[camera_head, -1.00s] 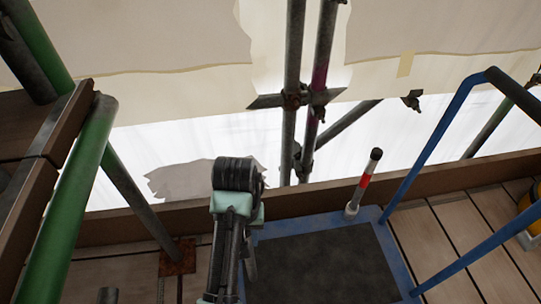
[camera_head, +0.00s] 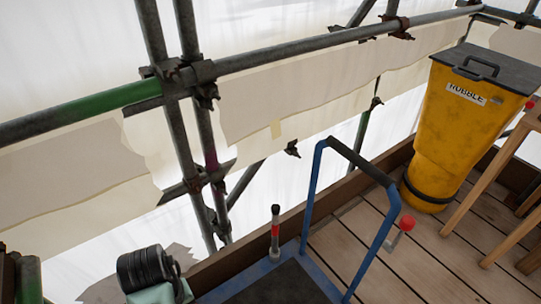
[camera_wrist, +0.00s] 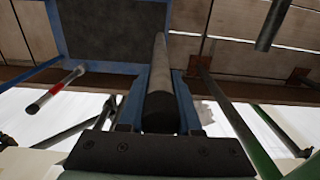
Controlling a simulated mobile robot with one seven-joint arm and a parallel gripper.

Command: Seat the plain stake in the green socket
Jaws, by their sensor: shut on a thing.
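In the wrist view my gripper (camera_wrist: 157,78) is shut on a plain grey stake (camera_wrist: 159,62) with a dark near end, held between the two blue fingers. I cannot make out a green socket in either view. My gripper is outside the head view.
A blue handrail (camera_head: 312,185) rises from the platform (camera_head: 275,287). A red knob (camera_head: 407,223) is beside it. A yellow rubble container (camera_head: 440,125) and a wooden trestle (camera_head: 497,190) stand at the right. Scaffold poles (camera_head: 200,120) and sheeting line the back. Planks between are mostly clear.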

